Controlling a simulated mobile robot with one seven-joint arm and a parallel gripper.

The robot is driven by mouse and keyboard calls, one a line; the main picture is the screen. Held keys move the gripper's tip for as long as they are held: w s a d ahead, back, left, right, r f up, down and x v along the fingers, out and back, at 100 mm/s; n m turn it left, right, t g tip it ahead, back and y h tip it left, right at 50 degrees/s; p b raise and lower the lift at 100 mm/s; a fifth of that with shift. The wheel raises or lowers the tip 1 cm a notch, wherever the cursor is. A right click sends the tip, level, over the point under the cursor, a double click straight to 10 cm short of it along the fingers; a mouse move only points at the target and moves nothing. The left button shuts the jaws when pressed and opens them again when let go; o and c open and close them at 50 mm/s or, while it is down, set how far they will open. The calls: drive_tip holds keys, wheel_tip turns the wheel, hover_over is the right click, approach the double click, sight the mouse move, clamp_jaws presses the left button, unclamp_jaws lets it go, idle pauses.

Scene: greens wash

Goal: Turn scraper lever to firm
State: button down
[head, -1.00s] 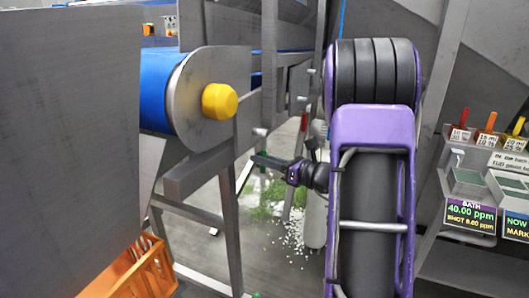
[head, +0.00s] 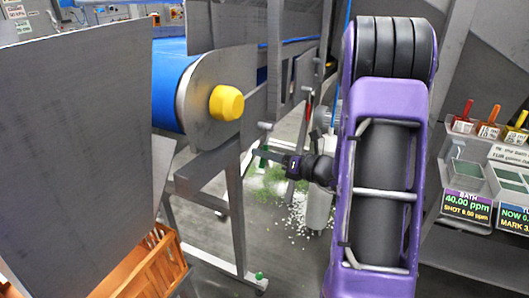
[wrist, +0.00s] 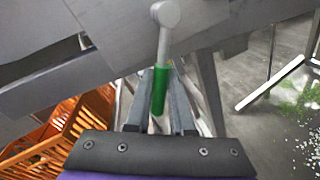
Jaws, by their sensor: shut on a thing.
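The scraper lever (wrist: 163,50) shows in the wrist view as a grey rod with a round grey pivot end at the top and a green grip (wrist: 160,92) lower down. My gripper (wrist: 161,84) has its two fingers on either side of the green grip and is shut on it. In the head view my gripper (head: 264,152) is below the conveyor's end, beside its frame, with a small bit of green between the fingers. Most of the lever is hard to make out there. No firm marking can be read.
The conveyor's blue belt (head: 168,85) ends at a plate with a yellow knob (head: 226,102) above left of my gripper. A large grey panel (head: 80,150) and an orange crate (head: 150,265) stand at left. Green and white scraps lie on the floor (head: 290,250). Readouts are at right.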

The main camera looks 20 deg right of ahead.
drive_tip(key=c, duration=0.8)
unclamp_jaws()
drive_tip(key=v, duration=1.7)
drive_tip(key=shift+s+d+r, duration=0.1)
drive_tip(key=shift+s+r, duration=0.05)
drive_tip(key=shift+s, duration=0.05)
drive_tip(key=shift+c, duration=0.2)
